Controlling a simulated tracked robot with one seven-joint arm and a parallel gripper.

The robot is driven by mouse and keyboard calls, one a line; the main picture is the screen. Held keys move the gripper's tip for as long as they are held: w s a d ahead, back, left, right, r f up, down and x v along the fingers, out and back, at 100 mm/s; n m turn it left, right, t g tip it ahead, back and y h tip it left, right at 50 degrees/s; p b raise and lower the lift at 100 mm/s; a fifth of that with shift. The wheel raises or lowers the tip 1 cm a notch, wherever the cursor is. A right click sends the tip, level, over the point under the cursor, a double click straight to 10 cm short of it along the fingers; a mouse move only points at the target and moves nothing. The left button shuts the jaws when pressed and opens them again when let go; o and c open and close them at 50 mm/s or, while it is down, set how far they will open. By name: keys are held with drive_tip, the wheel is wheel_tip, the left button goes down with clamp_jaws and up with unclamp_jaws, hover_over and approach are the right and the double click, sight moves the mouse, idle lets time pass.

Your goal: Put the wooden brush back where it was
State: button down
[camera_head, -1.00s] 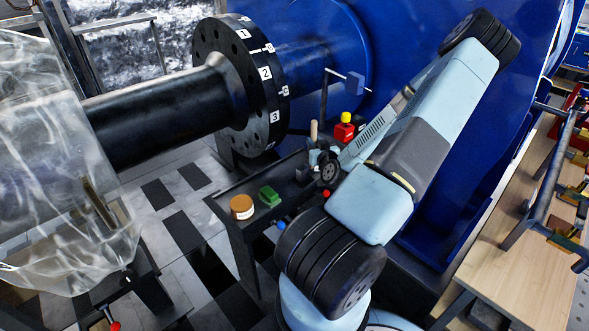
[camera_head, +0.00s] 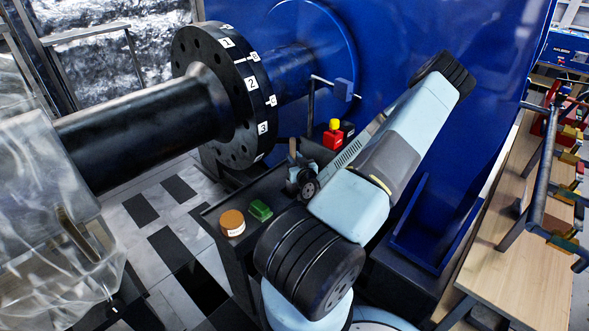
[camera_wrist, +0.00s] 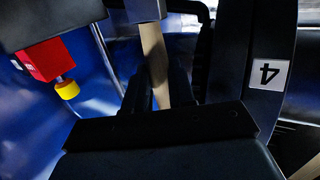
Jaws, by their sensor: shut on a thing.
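The wooden brush shows in the wrist view as a tan handle (camera_wrist: 154,60) running down between the two dark fingers of my gripper (camera_wrist: 158,88). The fingers are shut on it. In the head view my gripper (camera_head: 301,176) is small, beyond my forearm and over the dark bench. A thin upright piece of the brush (camera_head: 292,148) shows above it. The rest of the brush is hidden or too small to tell.
The dark bench (camera_head: 212,217) carries an orange-lidded jar (camera_head: 232,222) and a green block (camera_head: 260,210). A red box with a yellow knob (camera_head: 333,138) stands behind my gripper. The numbered black flange (camera_head: 232,120) and shaft are left; in the wrist view the flange (camera_wrist: 255,115) is close.

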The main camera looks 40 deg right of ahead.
drive_tip(key=shift+f, duration=2.15)
drive_tip(key=c, duration=0.9)
unclamp_jaws()
drive_tip(key=shift+c, duration=0.2)
drive_tip(key=shift+s, duration=0.15)
